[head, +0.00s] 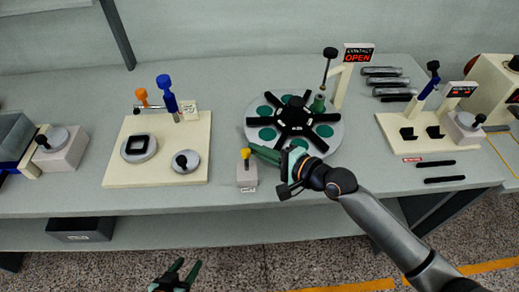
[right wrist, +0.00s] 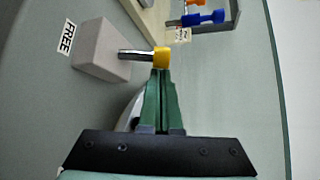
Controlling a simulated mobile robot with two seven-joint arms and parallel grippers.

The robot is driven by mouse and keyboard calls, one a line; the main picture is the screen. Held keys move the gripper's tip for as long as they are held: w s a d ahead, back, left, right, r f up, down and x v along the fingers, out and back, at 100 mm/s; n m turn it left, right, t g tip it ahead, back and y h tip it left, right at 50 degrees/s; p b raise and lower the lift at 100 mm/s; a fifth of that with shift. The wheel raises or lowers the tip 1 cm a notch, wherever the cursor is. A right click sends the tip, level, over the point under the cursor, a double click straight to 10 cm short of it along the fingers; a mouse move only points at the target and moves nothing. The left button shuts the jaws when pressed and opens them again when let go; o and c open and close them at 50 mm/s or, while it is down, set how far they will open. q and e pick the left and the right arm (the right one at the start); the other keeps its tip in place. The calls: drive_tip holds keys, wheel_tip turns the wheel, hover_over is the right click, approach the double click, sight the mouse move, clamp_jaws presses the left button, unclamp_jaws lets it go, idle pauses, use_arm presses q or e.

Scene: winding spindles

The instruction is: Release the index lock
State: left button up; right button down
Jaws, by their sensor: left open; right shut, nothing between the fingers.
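The index lock is a pale grey block (head: 246,174) at the front of the table, with a lever ending in a yellow knob (head: 245,153). The right wrist view shows the block (right wrist: 101,50), the yellow knob (right wrist: 161,58) and a FREE label (right wrist: 67,38) beside it. My right gripper (head: 250,150) is shut and empty; its green fingertips are right at the knob, and I cannot tell whether they touch. My left gripper (head: 178,268) is open and empty, low in front of the table. A round index plate (head: 335,127) with black arms and green pads sits behind the lock.
Left of the lock is a cream board (head: 118,172) with round fixtures and orange and blue handles. A CONTACT OPEN sign (head: 358,53) stands behind the plate. A cream station (head: 393,133) and dark rods (head: 434,164) lie right. Bare table lies between the board and lock.

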drive_tip(key=shift+s+b, duration=0.15)
drive_tip(key=shift+b, duration=0.25)
drive_tip(key=shift+s+n+t+b, duration=0.1)
drive_tip(key=shift+n+t+b, duration=0.3)
